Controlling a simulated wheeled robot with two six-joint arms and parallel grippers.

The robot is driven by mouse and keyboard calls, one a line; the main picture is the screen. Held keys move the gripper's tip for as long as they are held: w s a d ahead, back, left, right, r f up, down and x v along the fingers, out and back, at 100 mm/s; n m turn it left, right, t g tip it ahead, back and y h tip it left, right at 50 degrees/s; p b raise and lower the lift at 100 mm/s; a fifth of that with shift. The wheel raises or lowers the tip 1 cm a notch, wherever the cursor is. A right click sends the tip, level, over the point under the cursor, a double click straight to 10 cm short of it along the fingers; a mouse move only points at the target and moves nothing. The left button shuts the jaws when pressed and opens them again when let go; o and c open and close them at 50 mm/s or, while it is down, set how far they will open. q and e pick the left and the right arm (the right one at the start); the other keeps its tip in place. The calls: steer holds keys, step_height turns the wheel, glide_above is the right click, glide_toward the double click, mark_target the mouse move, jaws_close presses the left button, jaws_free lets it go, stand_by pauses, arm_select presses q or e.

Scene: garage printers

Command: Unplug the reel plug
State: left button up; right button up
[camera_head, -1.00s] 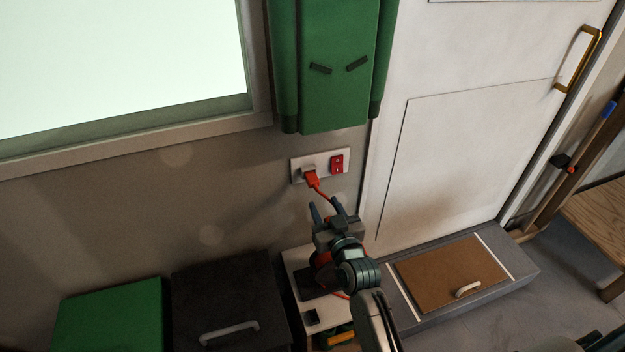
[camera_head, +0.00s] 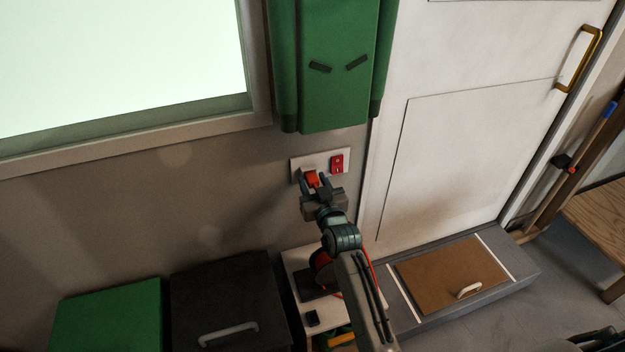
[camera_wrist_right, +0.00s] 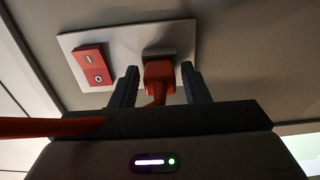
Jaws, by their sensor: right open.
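The orange-red reel plug (camera_head: 312,179) sits in the grey socket (camera_wrist_right: 159,53) on the white wall plate (camera_head: 325,161). It also shows in the right wrist view (camera_wrist_right: 159,77), with its cord running down from it. My right gripper (camera_head: 315,184) is at the wall plate, with one finger on each side of the plug. In the right wrist view its open fingers (camera_wrist_right: 160,88) stand apart from the plug, with a gap on both sides. The lower cord is partly hidden by the gripper body. My left gripper is not in view.
A red switch (camera_head: 337,164) is beside the socket on the same plate. The red reel (camera_head: 322,275) stands below on a white surface, partly behind my right arm. A dark box (camera_head: 225,300) and green box (camera_head: 108,318) stand lower left.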

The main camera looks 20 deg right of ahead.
jaws_close()
steer(key=shift+s+d+p, duration=0.1)
steer(key=shift+s+p, duration=0.6)
steer(key=shift+s, duration=1.95)
